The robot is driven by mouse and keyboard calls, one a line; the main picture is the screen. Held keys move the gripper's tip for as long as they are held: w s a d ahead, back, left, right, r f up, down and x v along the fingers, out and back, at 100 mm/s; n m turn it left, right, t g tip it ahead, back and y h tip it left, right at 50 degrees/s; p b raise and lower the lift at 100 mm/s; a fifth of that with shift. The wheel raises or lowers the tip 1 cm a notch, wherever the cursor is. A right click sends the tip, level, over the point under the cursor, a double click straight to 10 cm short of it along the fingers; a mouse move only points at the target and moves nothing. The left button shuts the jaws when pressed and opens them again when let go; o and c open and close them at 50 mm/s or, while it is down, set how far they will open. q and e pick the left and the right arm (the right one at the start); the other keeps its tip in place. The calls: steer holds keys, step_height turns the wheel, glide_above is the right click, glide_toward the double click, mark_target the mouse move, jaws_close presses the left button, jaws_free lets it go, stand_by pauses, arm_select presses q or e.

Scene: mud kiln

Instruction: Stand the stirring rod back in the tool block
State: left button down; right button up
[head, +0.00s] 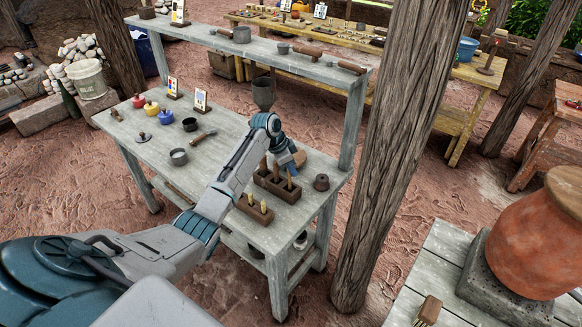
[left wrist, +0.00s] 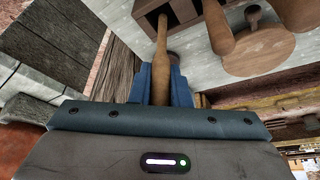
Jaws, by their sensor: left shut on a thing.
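My left gripper (head: 291,172) is over the dark brown tool block (head: 268,184) on the grey bench. In the left wrist view its blue fingers (left wrist: 161,82) are shut on a slim wooden rod, the stirring rod (left wrist: 161,50). The rod's far end overlaps a dark opening in the tool block (left wrist: 188,12); I cannot tell how deep it sits. Other wooden-handled tools stand in the block, one handle (left wrist: 216,25) close beside the rod. A round wooden paddle (left wrist: 262,50) is also near. My right gripper is not in view.
A smaller block with several light sticks (head: 257,214) stands in front of the tool block. A small dark pot (head: 321,182) is to its right. A funnel (head: 263,93) is behind my arm. A wooden post (head: 385,140) rises right of the bench.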

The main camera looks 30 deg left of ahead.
arm_select(q)
steer(key=shift+f, duration=0.45)
steer(key=shift+f+b, duration=0.6)
steer(key=shift+f, duration=0.5)
steer(key=c, duration=0.7)
jaws_free()
steer(key=shift+r, duration=0.2)
steer(key=shift+r+p, duration=0.2)
steer(key=shift+p, duration=0.2)
steer(key=shift+r+p, duration=2.6)
steer(key=shift+r, duration=0.1)
